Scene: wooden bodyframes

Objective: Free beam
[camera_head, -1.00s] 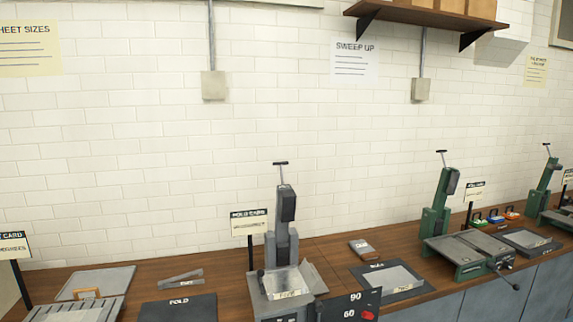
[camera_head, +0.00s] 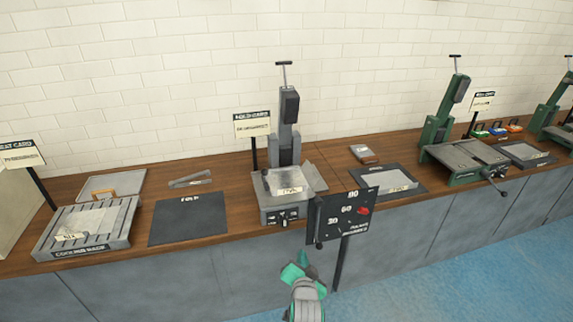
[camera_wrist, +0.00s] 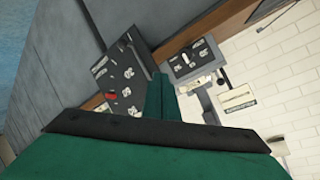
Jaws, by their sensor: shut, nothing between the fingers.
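The grey bench machine (camera_head: 280,201) stands near the middle of the counter, with a tall upright arm (camera_head: 289,107) tilted back and topped by a T-handle. A pale labelled sheet (camera_head: 289,184) lies on its bed. A dark angle plate (camera_head: 345,213), marked 30, 60 and 90 with a red knob (camera_head: 364,211), is on its front right. I cannot tell which part is the beam. My green gripper (camera_head: 303,258) is shut and empty, below and in front of the machine, apart from it. In the wrist view, its fingers (camera_wrist: 163,98) point toward the angle plate (camera_wrist: 122,78) and machine.
A slotted cooling rack (camera_head: 88,228) and dark FOLD mat (camera_head: 188,218) lie left on the wooden counter. A dark mat with a sheet (camera_head: 388,181) lies right. A green machine (camera_head: 466,159) stands further right. The blue floor (camera_head: 470,265) in front is clear.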

